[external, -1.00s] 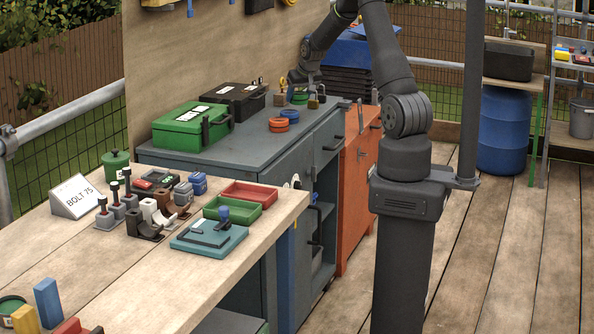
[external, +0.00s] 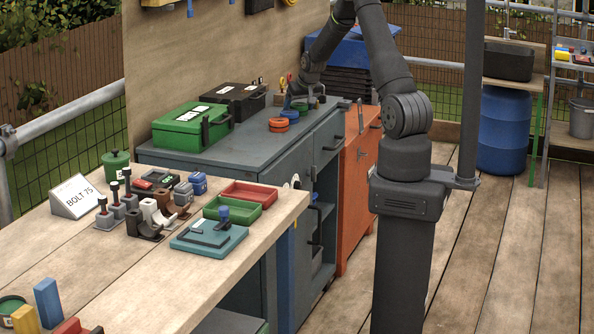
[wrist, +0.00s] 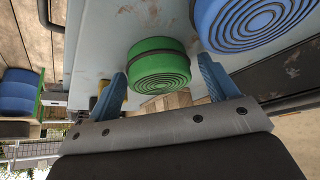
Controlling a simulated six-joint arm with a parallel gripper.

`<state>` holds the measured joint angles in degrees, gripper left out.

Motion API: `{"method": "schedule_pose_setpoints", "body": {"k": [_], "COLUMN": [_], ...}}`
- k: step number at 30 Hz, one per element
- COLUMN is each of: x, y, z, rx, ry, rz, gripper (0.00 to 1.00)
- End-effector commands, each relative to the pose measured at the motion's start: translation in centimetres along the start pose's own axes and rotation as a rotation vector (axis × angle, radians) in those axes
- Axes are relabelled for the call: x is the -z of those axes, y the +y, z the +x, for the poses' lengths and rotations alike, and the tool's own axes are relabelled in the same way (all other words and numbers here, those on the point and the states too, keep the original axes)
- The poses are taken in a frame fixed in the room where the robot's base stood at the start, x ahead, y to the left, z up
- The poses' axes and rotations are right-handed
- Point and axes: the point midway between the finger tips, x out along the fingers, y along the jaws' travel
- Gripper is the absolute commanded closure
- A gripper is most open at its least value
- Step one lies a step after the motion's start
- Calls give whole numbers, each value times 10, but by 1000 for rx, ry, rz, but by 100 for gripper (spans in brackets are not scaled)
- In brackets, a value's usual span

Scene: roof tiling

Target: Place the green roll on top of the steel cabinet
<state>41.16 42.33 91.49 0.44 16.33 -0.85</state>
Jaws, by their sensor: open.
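The green roll (wrist: 160,65) lies in the wrist view on a grey worktop, its ringed end facing the camera. My gripper (wrist: 162,86) is open, with one blue finger on each side of the roll's near edge; contact is not clear. In the external view my gripper (external: 302,101) is low at the far end of the grey-blue cabinet (external: 240,140), and it mostly hides the green roll there. I take this cabinet, with drawers and an open front, to be the steel one.
A blue roll (wrist: 240,22) lies beside the green one. An orange roll (external: 278,125) sits nearer on the cabinet top. A green case (external: 190,127) and a black case (external: 234,100) stand at its back. An orange cabinet (external: 358,170) adjoins it. Some cabinet top in front is clear.

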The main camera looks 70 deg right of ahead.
Motion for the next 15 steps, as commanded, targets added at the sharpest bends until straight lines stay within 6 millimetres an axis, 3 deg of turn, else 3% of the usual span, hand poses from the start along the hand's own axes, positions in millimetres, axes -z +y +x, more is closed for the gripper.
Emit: {"method": "schedule_pose_setpoints", "body": {"k": [7,15], "x": [2,3], "y": [0,0], "z": [-10,-55], "rx": [0,0], "ry": [1,3], "rz": [0,0], "gripper": [21,21]}}
